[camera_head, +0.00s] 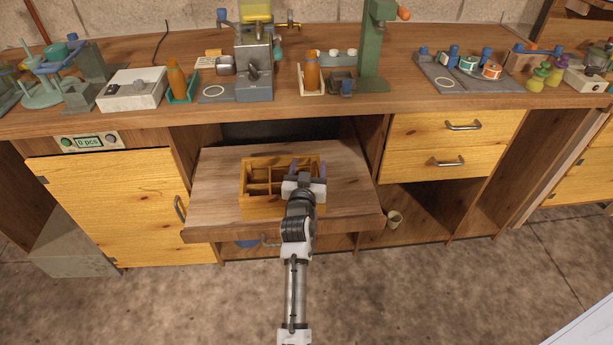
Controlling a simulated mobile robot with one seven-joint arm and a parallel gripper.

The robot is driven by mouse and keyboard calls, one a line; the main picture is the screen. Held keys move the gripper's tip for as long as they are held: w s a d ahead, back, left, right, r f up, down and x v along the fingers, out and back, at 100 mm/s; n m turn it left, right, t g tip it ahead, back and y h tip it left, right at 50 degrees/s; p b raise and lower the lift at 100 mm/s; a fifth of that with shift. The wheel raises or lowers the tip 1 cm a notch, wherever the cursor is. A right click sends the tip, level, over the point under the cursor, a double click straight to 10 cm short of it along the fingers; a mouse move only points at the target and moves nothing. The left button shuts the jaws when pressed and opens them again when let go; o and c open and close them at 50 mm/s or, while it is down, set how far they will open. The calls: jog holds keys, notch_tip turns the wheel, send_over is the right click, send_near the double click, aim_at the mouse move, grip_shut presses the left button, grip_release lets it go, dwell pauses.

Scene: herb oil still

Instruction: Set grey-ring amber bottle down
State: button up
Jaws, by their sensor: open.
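My gripper (308,168) is open over the right part of a divided wooden crate (258,209), and nothing shows held between its fingers. The crate stands on a pulled-out wooden shelf below the bench top. My gripper and wrist hide its right compartments, so I cannot tell whether a bottle is in there. The left compartments look empty. One amber bottle (177,82) stands upright in a green holder on the bench at left. Another amber bottle (312,73) stands upright in a pale tray near the middle. I cannot make out a grey ring on either.
The pulled-out shelf (222,188) has bare wood left of the crate and a strip at right. The bench top (400,98) above carries a press-like machine (253,70), a green stand (372,50) and a grey tray (450,80) of small parts.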

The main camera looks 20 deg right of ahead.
jog(key=shift+r+p, duration=0.35)
jog(key=shift+r, duration=0.15)
jog(key=b+v, duration=0.3)
jog(key=v, duration=0.9)
jog(key=shift+r, duration=0.1)
